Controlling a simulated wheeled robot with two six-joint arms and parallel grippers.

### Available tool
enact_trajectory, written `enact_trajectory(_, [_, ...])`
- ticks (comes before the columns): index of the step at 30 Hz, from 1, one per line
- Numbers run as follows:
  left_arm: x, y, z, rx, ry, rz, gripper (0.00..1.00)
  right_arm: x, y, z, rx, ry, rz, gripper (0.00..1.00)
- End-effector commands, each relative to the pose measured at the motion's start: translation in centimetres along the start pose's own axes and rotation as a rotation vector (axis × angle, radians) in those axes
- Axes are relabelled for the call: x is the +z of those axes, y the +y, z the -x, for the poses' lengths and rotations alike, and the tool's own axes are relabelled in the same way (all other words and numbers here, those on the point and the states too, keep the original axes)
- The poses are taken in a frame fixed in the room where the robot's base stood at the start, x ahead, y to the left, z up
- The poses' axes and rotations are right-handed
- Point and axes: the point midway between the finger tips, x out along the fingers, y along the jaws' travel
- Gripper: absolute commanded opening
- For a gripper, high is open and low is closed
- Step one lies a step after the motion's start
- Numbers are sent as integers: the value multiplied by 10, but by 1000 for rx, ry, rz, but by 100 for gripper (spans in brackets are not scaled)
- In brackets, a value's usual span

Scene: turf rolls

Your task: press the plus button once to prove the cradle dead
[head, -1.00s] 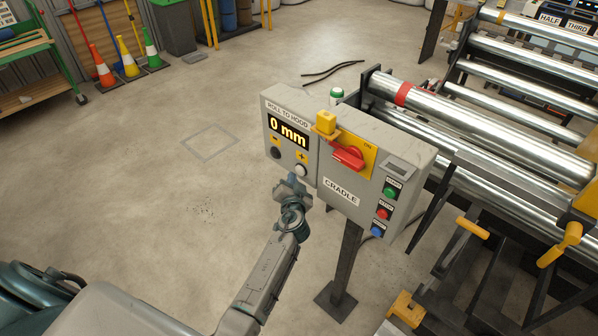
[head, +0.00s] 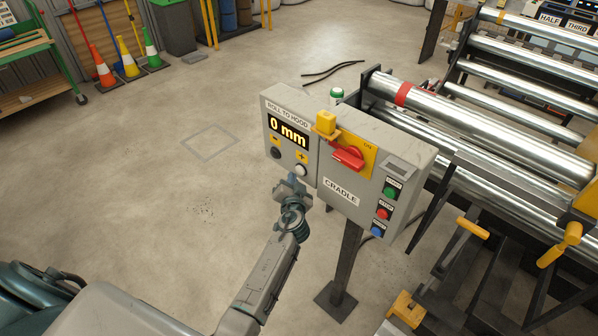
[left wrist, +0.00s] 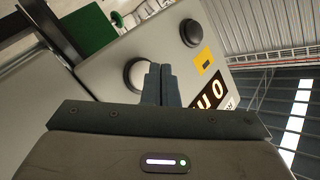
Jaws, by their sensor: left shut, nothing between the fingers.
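The plus button (head: 301,170) is a pale round button under a yellow plus label on the grey control box (head: 313,128). The box's display (head: 288,132) reads 0 mm under ROLL TO HOOD. My left gripper (head: 291,179) is shut and empty, just below and in front of the plus button. In the left wrist view the closed fingertips (left wrist: 161,72) overlap the right edge of the pale button (left wrist: 137,74); I cannot tell whether they touch it. The dark minus button (head: 275,152) is to the left. The cradle's red rotary switch (head: 348,157) sits on a yellow plate marked ON.
Green (head: 390,192), red (head: 383,213) and blue (head: 377,229) buttons are on the box's right part. Its post (head: 346,262) stands on the floor. The steel rollers (head: 490,120) lie to the right. Open floor (head: 150,200) is to the left.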

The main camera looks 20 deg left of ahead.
Motion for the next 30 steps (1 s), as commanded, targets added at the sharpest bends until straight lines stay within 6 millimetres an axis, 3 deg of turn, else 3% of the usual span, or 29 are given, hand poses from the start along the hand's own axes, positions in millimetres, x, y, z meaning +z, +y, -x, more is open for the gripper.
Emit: enact_trajectory(30, [-5, 5, -7, 0, 0, 1, 0, 1, -1, -10, 0, 0, 0, 36])
